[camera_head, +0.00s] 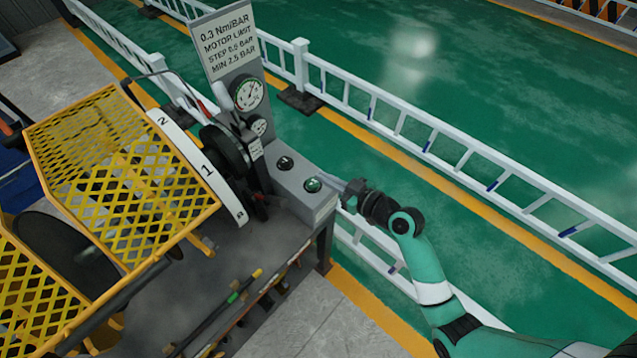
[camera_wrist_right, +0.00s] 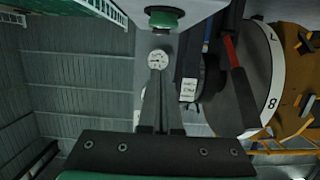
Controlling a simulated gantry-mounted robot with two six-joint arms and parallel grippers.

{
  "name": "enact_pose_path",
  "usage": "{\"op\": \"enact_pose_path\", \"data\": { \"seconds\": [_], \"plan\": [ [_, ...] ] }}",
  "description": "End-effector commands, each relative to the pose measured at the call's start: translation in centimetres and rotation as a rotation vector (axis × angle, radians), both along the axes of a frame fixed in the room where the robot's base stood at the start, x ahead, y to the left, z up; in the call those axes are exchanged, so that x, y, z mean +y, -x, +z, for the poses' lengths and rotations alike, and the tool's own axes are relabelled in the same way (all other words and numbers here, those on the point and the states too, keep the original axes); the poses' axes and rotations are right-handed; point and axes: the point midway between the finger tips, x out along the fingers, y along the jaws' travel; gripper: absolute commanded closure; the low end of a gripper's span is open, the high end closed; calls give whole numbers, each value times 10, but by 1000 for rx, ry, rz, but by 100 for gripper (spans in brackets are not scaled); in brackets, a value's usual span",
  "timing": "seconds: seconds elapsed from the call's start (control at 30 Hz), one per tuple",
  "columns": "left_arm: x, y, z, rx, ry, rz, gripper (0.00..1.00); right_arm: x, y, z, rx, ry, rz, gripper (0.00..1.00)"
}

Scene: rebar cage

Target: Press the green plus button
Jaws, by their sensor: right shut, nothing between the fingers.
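The control box (camera_head: 307,205) is grey and carries two round buttons on its top. The green button (camera_head: 313,185) is on the near right end; it also shows at the top of the right wrist view (camera_wrist_right: 165,18). A dark button (camera_head: 285,162) sits farther back on the box. My right gripper (camera_head: 347,190) is shut and empty, just right of the box's end and close to it; whether it touches the box is unclear. In the right wrist view my shut fingers (camera_wrist_right: 157,72) point up the picture, with the green button beyond their tips. My left gripper is not in view.
A sign panel with gauges (camera_head: 248,94) stands behind the box. A numbered dial (camera_head: 207,170) and yellow mesh guards (camera_head: 120,190) are to the left. A white railing (camera_head: 440,150) runs behind my right arm. Tools lie on the bench's front (camera_head: 240,290).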

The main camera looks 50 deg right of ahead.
Motion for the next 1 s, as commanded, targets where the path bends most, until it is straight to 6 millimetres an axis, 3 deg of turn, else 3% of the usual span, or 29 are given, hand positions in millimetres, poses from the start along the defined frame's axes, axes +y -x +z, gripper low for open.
{"op": "enact_pose_path", "data": {
  "seconds": [0.13,0.33,0.77,1.0],
  "plan": [
    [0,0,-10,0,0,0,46,1,-27,-15,1,-2,0,100],
    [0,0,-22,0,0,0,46,0,-24,-43,2,-2,-1,100],
    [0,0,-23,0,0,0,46,0,-24,-47,0,-1,-1,100],
    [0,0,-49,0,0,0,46,0,-24,-69,0,0,-1,100]
  ]
}}
